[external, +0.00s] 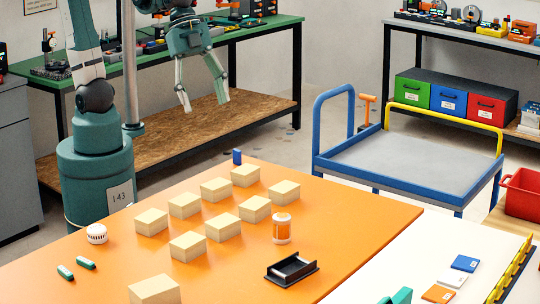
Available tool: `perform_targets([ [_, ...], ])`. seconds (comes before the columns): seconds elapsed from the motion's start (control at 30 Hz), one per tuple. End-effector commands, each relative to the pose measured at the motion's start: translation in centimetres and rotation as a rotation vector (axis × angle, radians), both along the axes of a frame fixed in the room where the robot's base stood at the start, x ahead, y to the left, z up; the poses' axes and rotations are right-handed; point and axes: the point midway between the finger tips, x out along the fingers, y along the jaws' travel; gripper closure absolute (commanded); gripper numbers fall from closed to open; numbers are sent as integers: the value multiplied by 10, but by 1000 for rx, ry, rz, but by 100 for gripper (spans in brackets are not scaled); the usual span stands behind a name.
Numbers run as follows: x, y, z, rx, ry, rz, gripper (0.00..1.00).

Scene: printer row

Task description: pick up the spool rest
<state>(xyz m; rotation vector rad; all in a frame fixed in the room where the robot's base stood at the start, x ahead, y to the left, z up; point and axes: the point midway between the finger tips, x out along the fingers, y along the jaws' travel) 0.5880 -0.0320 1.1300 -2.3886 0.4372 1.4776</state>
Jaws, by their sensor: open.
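What looks like the spool rest (292,270) is a low black cradle with a pale grey, roller-like inside. It lies on the orange tabletop toward the front right, clear of the things around it. My gripper (204,104) hangs in the air at upper left, above and behind the orange table, with its two fingers spread and nothing between them. It is well apart from the black cradle, up and to its left in the picture. Nothing hides the cradle.
Several pale wooden blocks (188,246) stand in rows left of the cradle. An orange jar (282,229) stands just behind it. A blue block (237,157), white round item (97,233) and teal pieces (65,272) are farther off. The tabletop right of the cradle is clear.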

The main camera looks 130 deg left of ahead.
Motion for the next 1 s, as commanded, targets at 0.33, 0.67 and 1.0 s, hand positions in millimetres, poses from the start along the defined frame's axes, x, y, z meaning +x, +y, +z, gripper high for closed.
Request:
perform_targets([
  [0.33, 58, -12, 7, 25, 42, -147, 44],
  [0.67, 113, -25, 3, 41, 77, -291, 44],
  [1.0, 169, -37, -11, 51, 106, -446, 44],
])
